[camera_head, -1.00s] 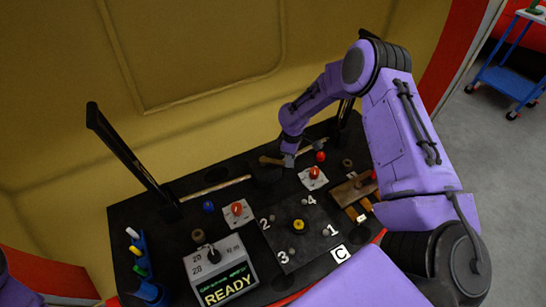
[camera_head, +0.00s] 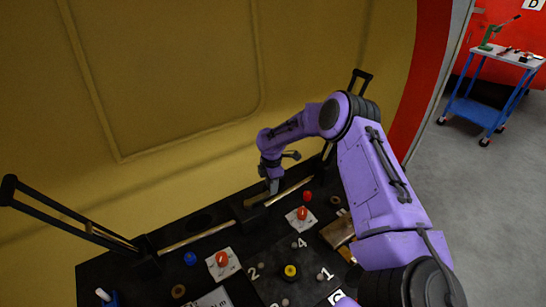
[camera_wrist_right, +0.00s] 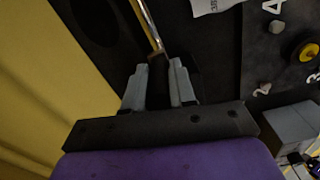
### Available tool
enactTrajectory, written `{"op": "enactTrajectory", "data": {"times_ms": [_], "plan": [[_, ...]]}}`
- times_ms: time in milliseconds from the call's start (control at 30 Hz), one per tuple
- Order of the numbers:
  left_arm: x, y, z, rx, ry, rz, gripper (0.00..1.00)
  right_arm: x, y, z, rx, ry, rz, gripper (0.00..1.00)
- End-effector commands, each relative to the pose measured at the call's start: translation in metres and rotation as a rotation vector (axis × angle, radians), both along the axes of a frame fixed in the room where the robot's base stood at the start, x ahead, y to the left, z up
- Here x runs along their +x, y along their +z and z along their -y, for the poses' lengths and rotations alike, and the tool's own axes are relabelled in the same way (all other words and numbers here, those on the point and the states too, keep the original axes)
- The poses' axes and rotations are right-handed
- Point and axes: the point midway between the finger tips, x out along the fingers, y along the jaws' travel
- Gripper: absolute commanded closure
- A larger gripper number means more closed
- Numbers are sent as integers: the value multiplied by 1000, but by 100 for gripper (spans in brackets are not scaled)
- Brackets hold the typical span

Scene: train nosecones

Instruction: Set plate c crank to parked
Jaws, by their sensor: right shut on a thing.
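My right gripper (camera_head: 273,187) reaches down at the plate's back edge, beside a short brown-and-black piece (camera_head: 254,201) that looks like the crank. In the right wrist view, the gripper's two grey fingers (camera_wrist_right: 159,90) are close around a dark part with a brown end, apparently the crank's handle (camera_wrist_right: 158,62). The fingers hide most of it, so its exact angle cannot be told. My left gripper is out of view.
Pale rods (camera_head: 196,238) run along the back edge, by the yellow wall. Red knobs (camera_head: 222,258) on white plates, a blue knob (camera_head: 190,258) and a wooden block (camera_head: 338,231) stand nearby. Black levers (camera_head: 75,221) rise at the left and back right. A blue cart (camera_head: 482,90) is far right.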

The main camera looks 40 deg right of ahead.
Motion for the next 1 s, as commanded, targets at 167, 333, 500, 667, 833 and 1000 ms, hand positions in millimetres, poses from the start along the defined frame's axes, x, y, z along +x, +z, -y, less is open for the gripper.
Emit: {"op": "enactTrajectory", "data": {"times_ms": [167, 333, 500, 667, 833, 1000], "plan": [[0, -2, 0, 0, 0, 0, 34, 4, 1, 0, 0, 20, 4, 100], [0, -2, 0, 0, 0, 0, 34, 4, 2, 0, -1, 24, 5, 100], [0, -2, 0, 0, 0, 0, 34, 4, 2, 0, -1, 24, 6, 100], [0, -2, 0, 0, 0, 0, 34, 4, 2, 0, -1, 24, 5, 49], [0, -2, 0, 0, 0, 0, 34, 3, 1, 0, -1, 23, 2, 49], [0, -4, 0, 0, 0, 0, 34, 4, 9, 0, 0, 24, 3, 49]]}}
